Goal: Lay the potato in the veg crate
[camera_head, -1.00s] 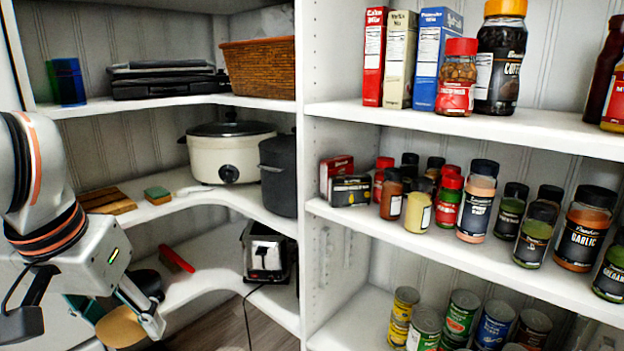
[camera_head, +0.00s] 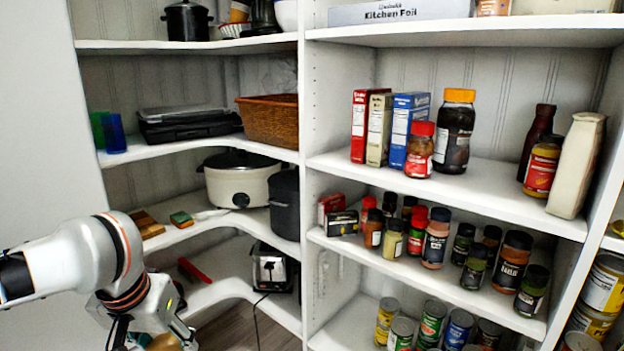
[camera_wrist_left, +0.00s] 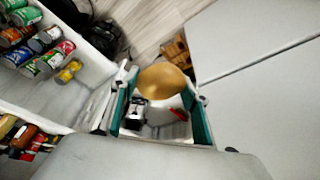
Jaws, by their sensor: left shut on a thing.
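My left gripper (camera_head: 160,338) is low at the left edge of the head view, in front of the corner shelves. Its teal-lined fingers (camera_wrist_left: 160,95) are shut on the potato, a smooth tan-brown oval (camera_wrist_left: 163,82) that shows between them in the left wrist view. In the head view only a bit of the potato (camera_head: 165,343) shows at the bottom edge. The potato is held in the air, clear of the shelves. I cannot make out a veg crate for certain in either view. My right gripper is not in view.
A wicker basket (camera_head: 270,121) stands on the upper corner shelf. Below are a slow cooker (camera_head: 240,180), a dark pot (camera_head: 285,203) and a toaster (camera_head: 272,268). Jars, boxes and cans crowd the right shelves. A brown slatted object (camera_wrist_left: 178,52) shows beyond the potato in the wrist view.

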